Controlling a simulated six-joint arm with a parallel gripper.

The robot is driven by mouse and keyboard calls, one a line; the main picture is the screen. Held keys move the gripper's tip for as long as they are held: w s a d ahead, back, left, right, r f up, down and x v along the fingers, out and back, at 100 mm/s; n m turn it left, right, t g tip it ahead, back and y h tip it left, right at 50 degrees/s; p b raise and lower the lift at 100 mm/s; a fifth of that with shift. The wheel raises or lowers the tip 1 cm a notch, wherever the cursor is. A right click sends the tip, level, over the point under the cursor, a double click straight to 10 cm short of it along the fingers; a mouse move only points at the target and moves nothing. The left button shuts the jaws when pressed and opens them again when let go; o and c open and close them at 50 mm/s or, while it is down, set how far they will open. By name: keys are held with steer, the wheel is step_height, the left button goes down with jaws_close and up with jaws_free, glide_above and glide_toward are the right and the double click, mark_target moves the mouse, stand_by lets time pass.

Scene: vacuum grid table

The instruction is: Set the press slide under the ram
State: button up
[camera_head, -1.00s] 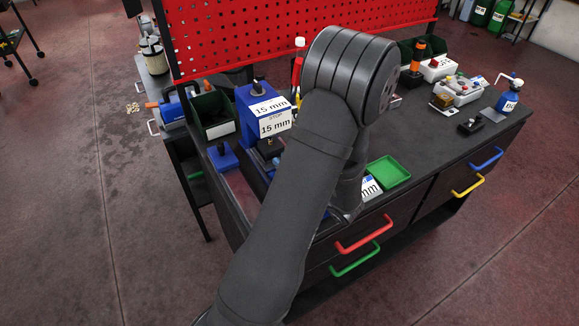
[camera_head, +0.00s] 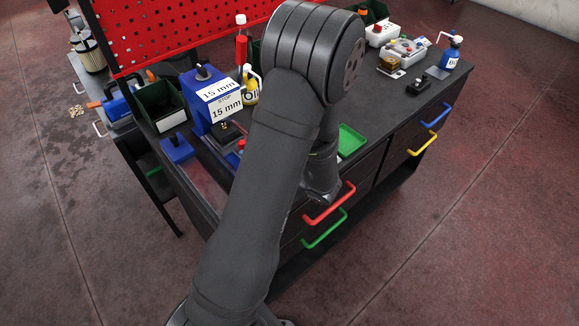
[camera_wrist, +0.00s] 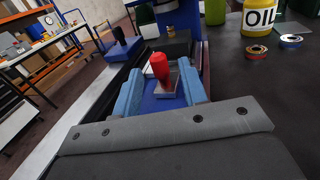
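The blue press (camera_head: 200,92) with white 15 mm labels stands on the bench, left of my arm. The slide (camera_head: 233,158) lies low in front of it, partly hidden by my forearm. In the wrist view the blue slide (camera_wrist: 162,104) carries an upright red knob (camera_wrist: 160,68), with the dark opening of the press behind it. My gripper (camera_wrist: 161,90) has its two light-blue fingers spread on either side of the knob, with visible gaps. It looks open and is low over the slide; contact cannot be told. In the head view my arm hides it.
A yellow oil bottle (camera_wrist: 259,17) and two small rings (camera_wrist: 257,51) stand right of the press. A blue block with a knob (camera_head: 177,148) is left of it. A green tray (camera_head: 350,140) lies right of my arm. The bench front edge has coloured drawer handles.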

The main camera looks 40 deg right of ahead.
steer(key=v, duration=1.2)
steer(key=shift+s, duration=0.35)
steer(key=shift+w, duration=0.1)
steer(key=x, duration=1.7)
steer(key=shift+w, duration=0.1)
steer(key=v, duration=1.7)
steer(key=x, duration=1.6)
steer(key=shift+w+a, duration=0.15)
steer(key=shift+w, duration=0.15)
steer(key=s, duration=1.3)
steer(key=shift+s, duration=0.4)
steer(key=v, duration=0.8)
steer(key=shift+s, duration=0.2)
